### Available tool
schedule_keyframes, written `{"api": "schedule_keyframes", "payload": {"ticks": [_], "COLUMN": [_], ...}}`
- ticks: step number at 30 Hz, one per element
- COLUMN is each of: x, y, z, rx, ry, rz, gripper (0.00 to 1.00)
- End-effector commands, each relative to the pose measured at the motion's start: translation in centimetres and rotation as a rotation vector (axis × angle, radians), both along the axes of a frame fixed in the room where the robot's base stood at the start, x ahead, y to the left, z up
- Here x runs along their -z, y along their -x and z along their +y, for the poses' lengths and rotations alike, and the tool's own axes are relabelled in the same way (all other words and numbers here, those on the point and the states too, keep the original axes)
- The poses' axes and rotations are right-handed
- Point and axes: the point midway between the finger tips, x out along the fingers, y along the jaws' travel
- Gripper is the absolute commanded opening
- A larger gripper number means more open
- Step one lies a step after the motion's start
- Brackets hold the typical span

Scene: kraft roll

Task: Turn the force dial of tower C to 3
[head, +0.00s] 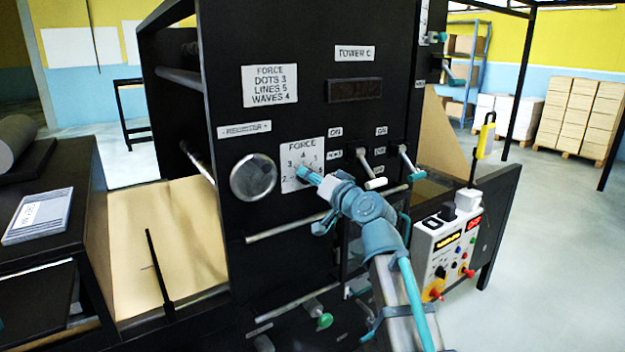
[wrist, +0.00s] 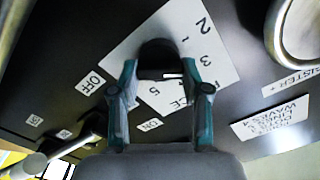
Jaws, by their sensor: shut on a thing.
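The force dial's white plate (head: 291,181) is on the black front of tower C, under the label TOWER C (head: 355,53). Numbers show around it, with 4 near the top and 3 to the left. In the wrist view the dial's black knob (wrist: 158,52) sits between the two teal fingers of my gripper (wrist: 160,72), which is shut on it. A small white mark shows at the knob's lower edge; I cannot tell exactly which number it points at. In the head view my gripper (head: 310,176) covers the knob.
A sign (head: 270,86) reads dots 3, lines 5, waves 4. A round metal register knob (head: 254,177) is left of the dial. Two toggle levers (head: 373,172) (head: 409,163) are to the right. A control box (head: 448,245) stands at lower right.

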Motion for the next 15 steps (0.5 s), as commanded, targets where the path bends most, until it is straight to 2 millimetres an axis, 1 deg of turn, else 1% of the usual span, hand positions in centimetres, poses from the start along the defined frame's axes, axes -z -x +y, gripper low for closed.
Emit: {"api": "schedule_keyframes", "payload": {"ticks": [6, 15], "x": [0.02, 0.04], "y": [-0.02, -0.04], "z": [-0.06, -0.07], "rx": [0.001, 0.001], "ry": [-0.085, -0.128], "rz": [0.062, 0.094], "gripper": [0.12, 0.12]}}
